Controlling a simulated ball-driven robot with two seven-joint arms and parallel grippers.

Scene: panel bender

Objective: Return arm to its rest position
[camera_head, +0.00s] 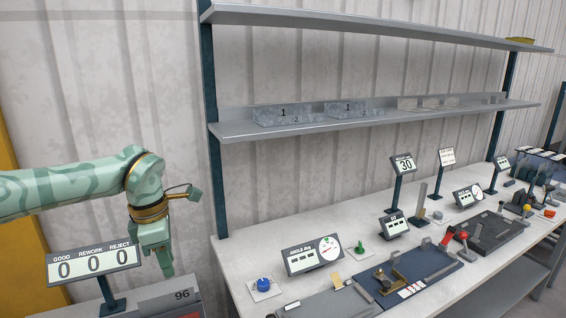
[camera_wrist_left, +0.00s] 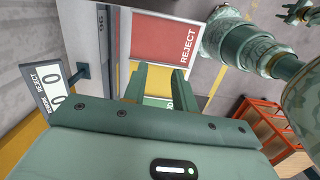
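My left arm, pale green, comes in from the left in the head view. Its gripper (camera_head: 166,272) points down beside the counter display, over the left-hand stand and apart from the workbench. In the left wrist view its two fingers (camera_wrist_left: 158,84) stand apart with nothing held between them. Beyond them are a red area marked REJECT (camera_wrist_left: 172,42) and a yellow and a green area, partly hidden by the fingers.
A display reading GOOD, REWORK, REJECT with zeros (camera_head: 95,263) stands close to my left gripper. The workbench (camera_head: 232,246) on the right carries gauges, a blue button (camera_head: 264,284) and fixtures. Shelves (camera_head: 236,131) hang above it. An orange crate (camera_wrist_left: 268,128) stands on the floor.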

